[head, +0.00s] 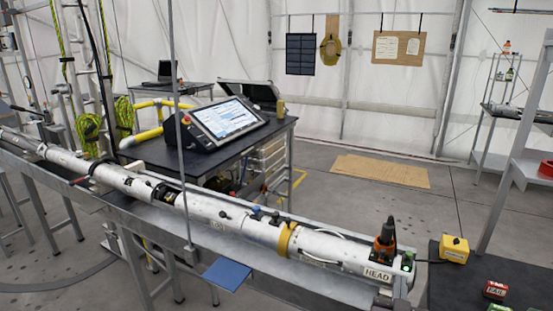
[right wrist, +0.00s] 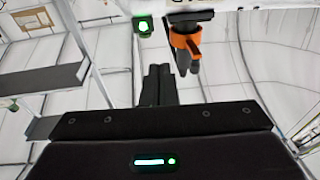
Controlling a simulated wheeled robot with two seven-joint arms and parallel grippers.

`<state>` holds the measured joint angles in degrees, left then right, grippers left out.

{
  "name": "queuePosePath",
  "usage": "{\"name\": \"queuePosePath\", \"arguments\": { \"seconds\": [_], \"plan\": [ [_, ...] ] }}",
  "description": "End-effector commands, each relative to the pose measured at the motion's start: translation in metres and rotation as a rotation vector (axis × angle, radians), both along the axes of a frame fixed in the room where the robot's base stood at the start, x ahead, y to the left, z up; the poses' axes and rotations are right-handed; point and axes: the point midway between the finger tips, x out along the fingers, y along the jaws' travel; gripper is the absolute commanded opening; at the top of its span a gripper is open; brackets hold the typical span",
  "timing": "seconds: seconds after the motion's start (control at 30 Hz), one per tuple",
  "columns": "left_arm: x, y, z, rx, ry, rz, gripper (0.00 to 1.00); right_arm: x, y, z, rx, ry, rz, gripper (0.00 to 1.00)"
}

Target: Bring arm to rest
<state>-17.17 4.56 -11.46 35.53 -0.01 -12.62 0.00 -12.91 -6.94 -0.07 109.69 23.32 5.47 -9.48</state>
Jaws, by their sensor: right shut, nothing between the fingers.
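My right gripper (right wrist: 158,88) shows in the right wrist view, its two dark fingers together with nothing between them. Past the fingertips, an orange-and-black tool (right wrist: 186,45) and a green-lit button (right wrist: 143,27) appear, apart from the gripper. The wrist picture looks upside down. In the head view the same tool (head: 385,243) stands upright at the right end of a long white tube (head: 215,212), by the HEAD label (head: 377,273). I make out neither arm clearly in the head view, and my left gripper is not in view.
The tube lies along a metal rail on legs. Behind it stands a dark bench (head: 262,134) with a tilted screen (head: 226,119). A yellow box (head: 454,249) and a red FAIL block (head: 495,290) sit on a dark surface at right. A tan mat (head: 382,172) lies on open floor.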

Motion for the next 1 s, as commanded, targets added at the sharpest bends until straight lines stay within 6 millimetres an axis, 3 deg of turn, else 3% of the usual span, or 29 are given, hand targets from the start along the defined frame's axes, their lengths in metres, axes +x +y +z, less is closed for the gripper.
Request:
{"name": "queuePosePath", "arguments": {
  "seconds": [0.17,0.3,0.5,0.9,1.0],
  "plan": [
    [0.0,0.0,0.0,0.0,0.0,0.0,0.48,-0.015,0.036,-0.036,0.117,0.312,0.192,0.0],
    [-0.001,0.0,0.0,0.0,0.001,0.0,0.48,-0.05,0.071,-0.066,0.184,0.607,0.327,0.0],
    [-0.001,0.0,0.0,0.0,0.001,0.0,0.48,-0.112,0.102,-0.09,0.214,0.947,0.433,0.0],
    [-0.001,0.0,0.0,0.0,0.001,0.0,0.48,-0.206,0.119,-0.1,0.195,1.361,0.487,0.0],
    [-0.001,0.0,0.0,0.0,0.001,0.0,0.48,-0.221,0.119,-0.106,0.188,1.435,0.488,0.0]
  ]
}}
